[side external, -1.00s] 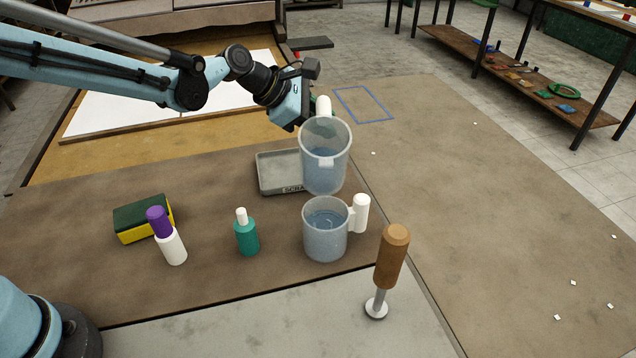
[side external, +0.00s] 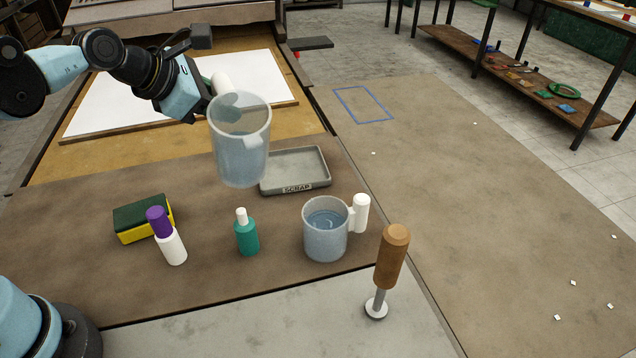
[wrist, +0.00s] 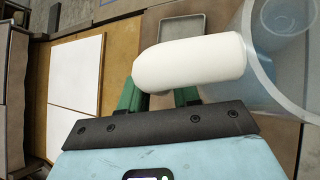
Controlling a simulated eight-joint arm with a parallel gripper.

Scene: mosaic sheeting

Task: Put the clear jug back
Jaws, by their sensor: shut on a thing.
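My gripper (side external: 205,98) is shut on the white handle of a clear jug (side external: 240,150), which hangs upright or nearly so in front of the white sheet. In the wrist view the white handle (wrist: 190,62) lies across the green fingers of my gripper (wrist: 160,95), and part of the clear jug's wall (wrist: 262,75) shows at the right. I cannot tell whether it holds liquid. A second see-through jug (side external: 325,240), with a white handle and bluish liquid inside, stands on the brown bench top (side external: 80,285).
A grey tray marked SCRAP (side external: 310,186) is right of the held jug. Nearby stand a teal bottle (side external: 247,238), a purple-capped white bottle (side external: 172,245), a sponge (side external: 135,212) and a wooden-handled tool (side external: 391,255). A blue outlined rectangle (side external: 342,98) marks clear surface.

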